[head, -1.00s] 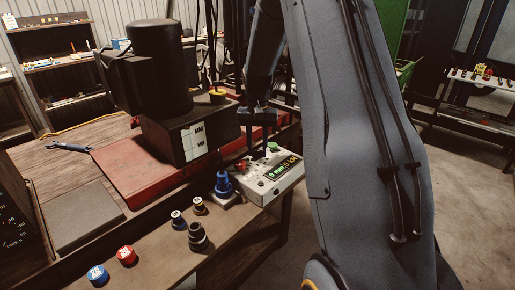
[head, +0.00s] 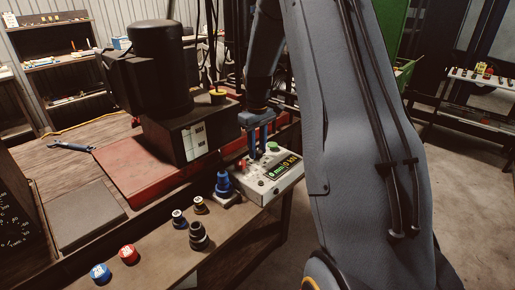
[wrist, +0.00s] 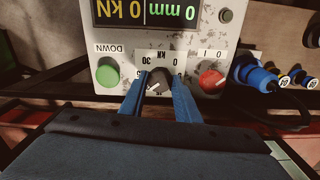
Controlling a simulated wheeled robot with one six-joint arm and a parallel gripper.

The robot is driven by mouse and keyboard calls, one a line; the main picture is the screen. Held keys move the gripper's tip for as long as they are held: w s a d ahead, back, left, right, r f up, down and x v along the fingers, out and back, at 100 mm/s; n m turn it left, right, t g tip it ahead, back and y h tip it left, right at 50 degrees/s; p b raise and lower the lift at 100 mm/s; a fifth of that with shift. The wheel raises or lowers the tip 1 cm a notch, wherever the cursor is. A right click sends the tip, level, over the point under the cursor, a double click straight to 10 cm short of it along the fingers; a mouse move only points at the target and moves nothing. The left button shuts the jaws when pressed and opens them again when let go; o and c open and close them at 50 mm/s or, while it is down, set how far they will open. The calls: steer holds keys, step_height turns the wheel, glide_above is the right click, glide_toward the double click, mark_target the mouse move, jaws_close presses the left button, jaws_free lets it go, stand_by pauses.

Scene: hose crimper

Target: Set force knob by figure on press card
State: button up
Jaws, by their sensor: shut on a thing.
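The light grey control box (head: 262,193) stands at the front edge of the bench. Its dark force knob (wrist: 158,76) has a white pointer line and a kN scale around it, upside down in the wrist view. My gripper (wrist: 159,92) is shut on this knob, one blue finger on each side; it also shows over the box in the head view (head: 259,152). The box's display (wrist: 150,12) reads 0 kN and 0 mm. A white card (head: 195,140) is on the press's dark base; its figures are too small to read.
A green DOWN button (wrist: 108,73) and a red knob (wrist: 211,80) flank the force knob closely. A blue connector (head: 223,184) stands beside the box. Several dies and caps lie along the front bench edge. The black press (head: 158,62) rises behind.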

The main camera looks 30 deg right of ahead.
mark_target(258, 151)
steer(key=shift+r+n, duration=0.1)
steer(key=shift+n, duration=0.5)
steer(key=o, duration=1)
steer(key=shift+o, duration=0.2)
steer(key=shift+r+b, duration=1.2)
steer(key=shift+r, duration=2.7)
steer(key=s+a+f+m, duration=0.2)
steer(key=s+a+f, duration=0.1)
steer(key=s+a, duration=0.5)
steer(key=s+a+f+m+t, duration=0.1)
steer(key=s+a+f, duration=0.3)
steer(key=s+a, duration=0.5)
steer(key=s+m, duration=0.1)
steer(key=s, duration=0.5)
steer(key=shift+s+f+b, duration=0.15)
steer(key=shift+s+b, duration=0.05)
steer(key=shift+b, duration=0.2)
